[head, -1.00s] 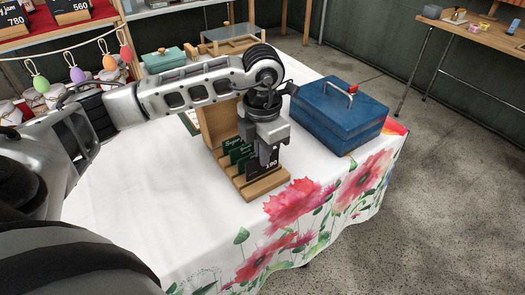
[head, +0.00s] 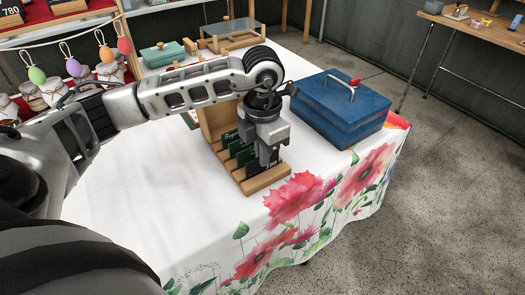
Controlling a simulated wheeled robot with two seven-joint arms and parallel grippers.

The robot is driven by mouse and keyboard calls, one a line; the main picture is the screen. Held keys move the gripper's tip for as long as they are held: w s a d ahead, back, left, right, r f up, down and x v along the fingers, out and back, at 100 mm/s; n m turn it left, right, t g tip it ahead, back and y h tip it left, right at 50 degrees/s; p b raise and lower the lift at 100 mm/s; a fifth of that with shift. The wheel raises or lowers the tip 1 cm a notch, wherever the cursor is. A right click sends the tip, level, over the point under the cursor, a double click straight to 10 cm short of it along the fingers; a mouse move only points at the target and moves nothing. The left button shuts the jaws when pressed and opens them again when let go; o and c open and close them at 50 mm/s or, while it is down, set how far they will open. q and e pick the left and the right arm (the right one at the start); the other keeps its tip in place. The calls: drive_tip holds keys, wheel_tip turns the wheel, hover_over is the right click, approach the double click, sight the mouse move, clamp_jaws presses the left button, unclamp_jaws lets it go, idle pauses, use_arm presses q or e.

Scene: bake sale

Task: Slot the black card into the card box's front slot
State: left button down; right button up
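The wooden card box (head: 267,182) stands near the front edge of the white-clothed table, with a tall back board. Green cards (head: 232,141) stand upright in its rear slots. My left gripper (head: 269,160) is over the front of the box, pointing down. Its fingers are closed around the upper part of the black card (head: 259,169), which bears a white price. The card stands upright at the front slot; its lower edge is close to the wood or in the slot, I cannot tell which. My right gripper is not in view.
A blue metal box (head: 340,110) with a handle stands right of the card box. A green box (head: 162,55) and a wooden stand (head: 228,35) are farther back. The flowered cloth (head: 150,190) is clear left of the card box.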

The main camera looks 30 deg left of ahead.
use_arm(q)
drive_tip(key=c, duration=1.6)
unclamp_jaws()
drive_tip(key=shift+o, duration=0.2)
